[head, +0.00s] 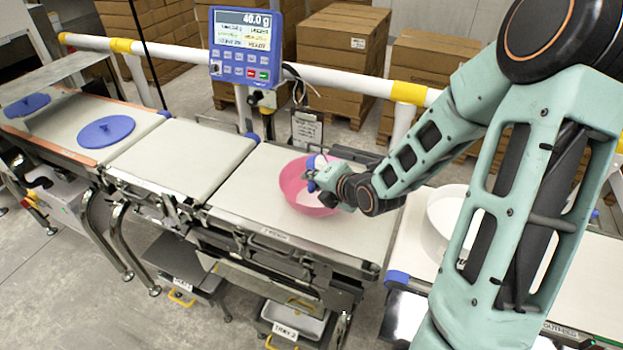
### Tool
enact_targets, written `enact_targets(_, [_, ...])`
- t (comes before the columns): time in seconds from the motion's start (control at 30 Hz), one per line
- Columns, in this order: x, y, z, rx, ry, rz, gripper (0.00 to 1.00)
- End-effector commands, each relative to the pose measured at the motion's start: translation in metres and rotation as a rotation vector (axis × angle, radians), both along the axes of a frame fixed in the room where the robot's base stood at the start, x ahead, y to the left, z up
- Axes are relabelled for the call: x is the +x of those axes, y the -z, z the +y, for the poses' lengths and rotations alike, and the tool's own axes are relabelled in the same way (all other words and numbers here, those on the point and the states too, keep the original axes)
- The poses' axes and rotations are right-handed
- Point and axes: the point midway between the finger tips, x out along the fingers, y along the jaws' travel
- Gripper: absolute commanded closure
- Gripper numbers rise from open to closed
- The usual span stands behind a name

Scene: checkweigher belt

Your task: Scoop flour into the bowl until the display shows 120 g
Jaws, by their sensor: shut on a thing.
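The pink bowl (296,199) stands on the pale weighing belt in the middle. Something white shows inside it near its right side. My gripper (318,178) is over the bowl's right part, shut on a small blue-and-white thing that looks like the scoop (313,166). Its lower part and whatever it carries are hard to make out. The display (243,30) on the blue control box reads forty-something grams, about 48.0 g; the second digit is blurred. A white round tub (437,214), perhaps the flour's, stands on the right belt, partly hidden behind my arm.
Two blue discs, a near one (106,131) and a far one (27,105), lie on the left belt. The belt section (182,157) left of the bowl is empty. A white-and-yellow rail (335,75) runs behind, with cardboard boxes (347,48) beyond.

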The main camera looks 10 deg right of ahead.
Motion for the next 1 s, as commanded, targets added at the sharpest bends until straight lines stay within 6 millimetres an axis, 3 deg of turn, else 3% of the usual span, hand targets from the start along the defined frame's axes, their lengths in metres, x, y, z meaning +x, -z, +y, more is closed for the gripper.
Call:
enact_targets(0.03, [-0.0002,0.0080,-0.0020,0.027,0.002,-0.024,1.00])
enact_targets(0.4, [-0.0012,0.0097,-0.0028,0.164,0.001,-0.140,1.00])
enact_targets(1.0, [-0.0018,0.0062,-0.0026,0.198,0.000,-0.169,1.00])
